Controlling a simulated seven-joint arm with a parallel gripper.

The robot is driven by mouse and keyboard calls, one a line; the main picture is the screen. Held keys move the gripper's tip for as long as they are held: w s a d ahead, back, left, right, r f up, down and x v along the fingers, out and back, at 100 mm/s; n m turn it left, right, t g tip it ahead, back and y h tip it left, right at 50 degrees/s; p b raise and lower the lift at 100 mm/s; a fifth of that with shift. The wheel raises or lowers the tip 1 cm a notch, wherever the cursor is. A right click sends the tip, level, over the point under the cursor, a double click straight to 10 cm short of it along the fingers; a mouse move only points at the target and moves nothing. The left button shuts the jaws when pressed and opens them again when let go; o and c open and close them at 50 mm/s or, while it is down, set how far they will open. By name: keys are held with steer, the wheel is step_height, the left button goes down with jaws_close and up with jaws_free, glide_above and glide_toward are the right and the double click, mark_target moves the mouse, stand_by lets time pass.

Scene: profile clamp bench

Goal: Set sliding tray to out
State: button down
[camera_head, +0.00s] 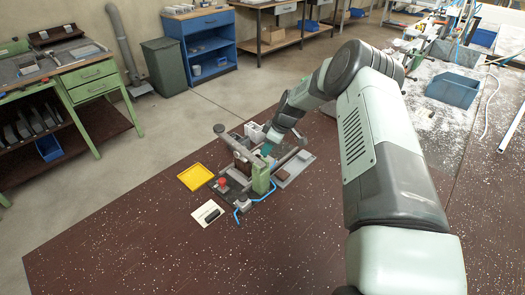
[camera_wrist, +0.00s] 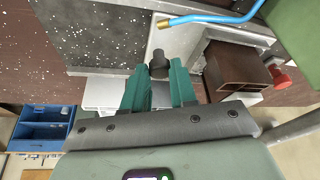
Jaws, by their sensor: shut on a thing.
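My gripper (camera_wrist: 160,78) reaches down with its two teal fingers shut on a dark round knob (camera_wrist: 158,63). It also shows in the head view (camera_head: 267,150), low over the clamp fixture. The knob sits at a light grey plate edge beside a dark grey speckled plate (camera_wrist: 95,35). In the head view a flat grey tray (camera_head: 292,172) lies at the right side of the fixture, partly behind its parts. I cannot tell for sure which plate the knob belongs to. The fingers hide the knob's lower part.
A brown hollow profile (camera_wrist: 238,70) and a red knob (camera_wrist: 281,78) stand close to the right of my fingers. A blue hose (camera_wrist: 215,17) with a brass tip passes near. A yellow tray (camera_head: 195,177) and a white card (camera_head: 207,214) lie left of the fixture.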

steer(key=w+d, duration=0.2)
steer(key=w, duration=0.1)
steer(key=w+d, duration=0.3)
steer(key=shift+w+d+f, duration=0.1)
steer(key=shift+w+d, duration=0.65)
steer(key=shift+d, duration=0.2)
steer(key=c, duration=0.9)
jaws_free()
steer(key=shift+d, duration=0.15)
steer(key=shift+s, duration=0.1)
steer(key=v, duration=1.1)
steer(key=shift+d, duration=0.1)
